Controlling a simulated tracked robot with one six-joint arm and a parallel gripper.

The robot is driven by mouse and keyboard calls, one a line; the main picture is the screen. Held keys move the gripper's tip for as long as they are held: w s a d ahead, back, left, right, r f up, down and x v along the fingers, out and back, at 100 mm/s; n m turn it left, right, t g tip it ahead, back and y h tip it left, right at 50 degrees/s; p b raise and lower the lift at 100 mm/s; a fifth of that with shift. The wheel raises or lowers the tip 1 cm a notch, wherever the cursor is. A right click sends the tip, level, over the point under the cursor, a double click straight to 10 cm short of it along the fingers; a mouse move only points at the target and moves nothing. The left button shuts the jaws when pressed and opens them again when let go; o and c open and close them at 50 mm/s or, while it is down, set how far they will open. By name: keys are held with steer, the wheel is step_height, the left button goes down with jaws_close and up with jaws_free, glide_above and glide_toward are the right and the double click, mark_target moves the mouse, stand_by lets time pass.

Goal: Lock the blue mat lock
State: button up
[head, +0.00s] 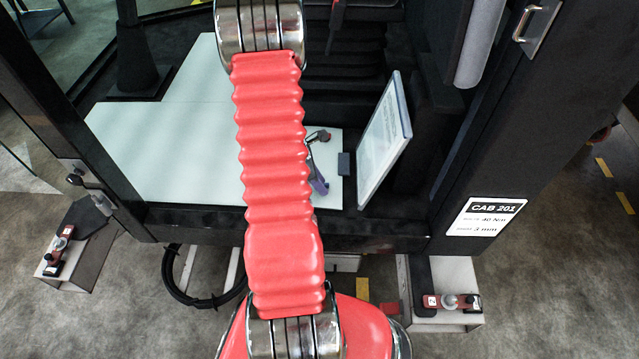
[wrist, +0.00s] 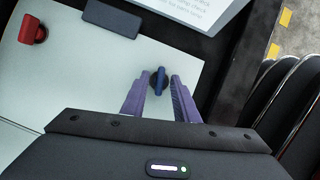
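The blue mat lock (wrist: 159,81) is a small blue knob with a raised grip on a dark round base. It sits on the pale mat (wrist: 85,65) in the wrist view, its grip pointing roughly along my fingers. My gripper (wrist: 158,88) is open, with one purple finger on each side of the knob and visible gaps between. I cannot tell whether the fingertips are low enough to straddle it. In the head view, a purple finger (head: 318,183) shows over the mat (head: 170,150) beside my red arm, which hides much of this area.
A red knob (wrist: 32,30) stands on the mat, and a dark block (wrist: 112,18) lies at its edge. A white panel (head: 385,140) stands upright to the right. Dark cab posts (head: 520,110) flank the opening. The mat's left part is clear.

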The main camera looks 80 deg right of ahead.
steer(key=shift+c, duration=0.7)
jaws_close()
steer(key=shift+m+g+y, duration=0.3)
steer(key=shift+m+y, duration=0.3)
steer(key=shift+m, duration=0.9)
steer(key=shift+o, duration=0.7)
jaws_free()
